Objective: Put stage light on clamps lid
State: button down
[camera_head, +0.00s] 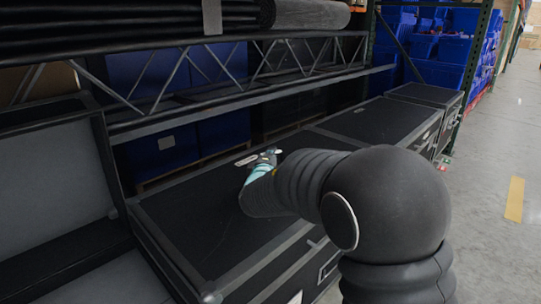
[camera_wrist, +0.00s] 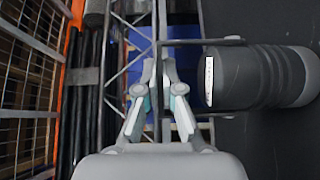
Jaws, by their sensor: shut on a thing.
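A stage light (camera_wrist: 260,78), a dark ribbed cylinder with a white label, shows at the right of the wrist view. A grey U-shaped bracket (camera_wrist: 205,42) reaches from it to my gripper (camera_wrist: 160,75), whose fingers are shut on the bracket. In the head view my gripper (camera_head: 262,158) is over the closed black case's lid (camera_head: 190,220); I cannot tell the height. The light is not clear there, and my arm covers part of the lid. No readable label shows which lid is the clamps lid.
An open case with a grey lining (camera_head: 50,175) stands at the left. More closed black cases (camera_head: 375,122) line up toward the back right. A metal truss (camera_head: 250,75) runs along the rack behind. Blue bins (camera_head: 430,45) fill the shelves. The floor aisle (camera_head: 490,190) at right is clear.

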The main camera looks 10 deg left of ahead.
jog(key=shift+f+b, duration=0.15)
jog(key=shift+b, duration=0.15)
jog(key=c, duration=1.3)
grip_release()
